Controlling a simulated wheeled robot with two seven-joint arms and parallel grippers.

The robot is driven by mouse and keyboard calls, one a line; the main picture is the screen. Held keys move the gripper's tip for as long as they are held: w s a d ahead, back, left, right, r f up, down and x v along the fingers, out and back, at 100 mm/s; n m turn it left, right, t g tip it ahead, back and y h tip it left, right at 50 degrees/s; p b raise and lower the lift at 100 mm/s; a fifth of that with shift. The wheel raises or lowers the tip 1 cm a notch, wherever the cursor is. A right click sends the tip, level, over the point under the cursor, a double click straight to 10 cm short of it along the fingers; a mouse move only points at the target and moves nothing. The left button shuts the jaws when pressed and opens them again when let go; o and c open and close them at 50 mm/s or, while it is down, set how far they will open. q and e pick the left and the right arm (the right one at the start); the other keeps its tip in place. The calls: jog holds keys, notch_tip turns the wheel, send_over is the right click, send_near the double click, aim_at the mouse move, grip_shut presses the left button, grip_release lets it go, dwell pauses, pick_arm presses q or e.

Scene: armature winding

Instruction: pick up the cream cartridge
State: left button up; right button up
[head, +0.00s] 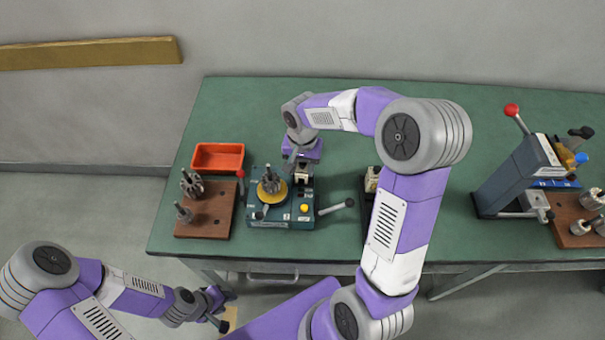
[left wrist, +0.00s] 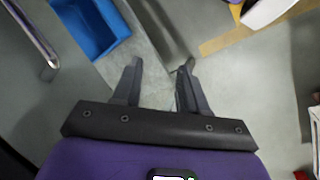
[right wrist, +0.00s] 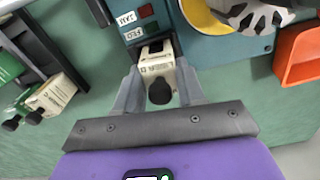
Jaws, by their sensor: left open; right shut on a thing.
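The cream cartridge (right wrist: 157,62) has a round black knob at its near end. It sits at a slot in the teal winding machine (right wrist: 215,55), next to the JAM and FEED labels. My right gripper (right wrist: 158,84) is shut on it, one finger on each side. In the head view my right gripper (head: 301,160) is at the back of the machine (head: 290,214), partly hidden by my wrist. Whether the cartridge is fully seated cannot be told. My left gripper (head: 222,310) is open and empty, low in front of the table; its fingers (left wrist: 160,78) show apart over the floor.
A black rack (right wrist: 38,45) with a cream and a green cartridge stands beside the machine. The orange bin (head: 218,157) and wooden board (head: 208,222) with metal parts lie left. A press with a red-knobbed lever (head: 515,175) stands right. The green table (head: 240,100) is clear behind.

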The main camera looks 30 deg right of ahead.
notch_tip(320, 180, up, 10)
jog(key=p, duration=0.2)
jog(key=shift+p, duration=0.35)
grip_shut()
jog(key=shift+w, duration=0.1)
